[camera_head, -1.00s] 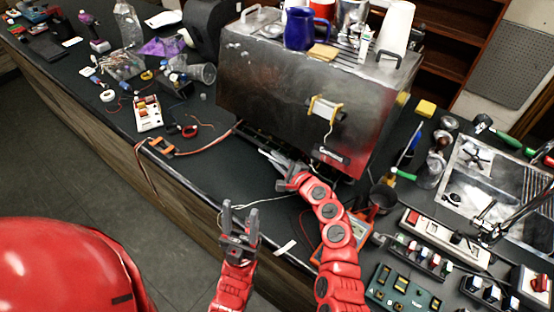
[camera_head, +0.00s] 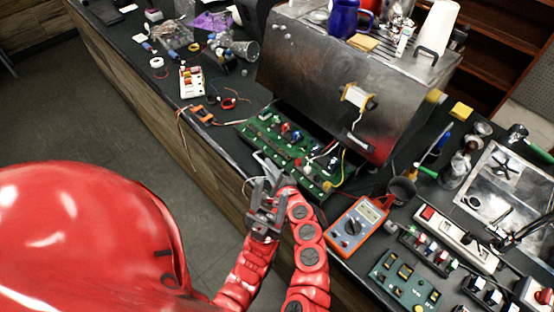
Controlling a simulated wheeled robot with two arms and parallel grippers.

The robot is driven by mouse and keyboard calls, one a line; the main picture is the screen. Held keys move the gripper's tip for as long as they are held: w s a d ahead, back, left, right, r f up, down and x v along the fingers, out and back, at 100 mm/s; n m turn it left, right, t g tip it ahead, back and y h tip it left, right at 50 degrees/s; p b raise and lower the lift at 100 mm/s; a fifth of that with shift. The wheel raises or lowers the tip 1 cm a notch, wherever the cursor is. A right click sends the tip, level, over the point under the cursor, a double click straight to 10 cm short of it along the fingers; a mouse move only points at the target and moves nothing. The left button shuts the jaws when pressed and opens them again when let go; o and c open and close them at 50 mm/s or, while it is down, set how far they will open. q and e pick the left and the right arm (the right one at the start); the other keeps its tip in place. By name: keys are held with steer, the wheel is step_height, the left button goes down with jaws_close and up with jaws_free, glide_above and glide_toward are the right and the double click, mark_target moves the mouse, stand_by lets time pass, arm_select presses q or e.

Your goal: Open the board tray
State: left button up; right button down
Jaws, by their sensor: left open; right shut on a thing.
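The board tray (camera_head: 317,187), carrying a green circuit board (camera_head: 283,146) with wires and components, sticks out from under the steel brewer (camera_head: 330,80) toward the counter's front edge. My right gripper (camera_head: 268,163) is shut on the tray's front edge; its fingertips are partly hidden by my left gripper. My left gripper (camera_head: 265,187) is open and empty, its fingers pointing up the picture, just in front of the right gripper and the tray front.
An orange multimeter (camera_head: 355,224) lies right of the tray. A power strip (camera_head: 455,238) and a small green board (camera_head: 403,281) lie farther right. An orange clamp (camera_head: 203,115) and a white terminal block (camera_head: 192,82) lie left. The counter's front edge runs close below.

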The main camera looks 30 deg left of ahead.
steer(key=shift+s, duration=0.1)
stand_by(0.3)
steer(key=c, duration=0.9)
jaws_free()
steer(key=shift+a, duration=0.1)
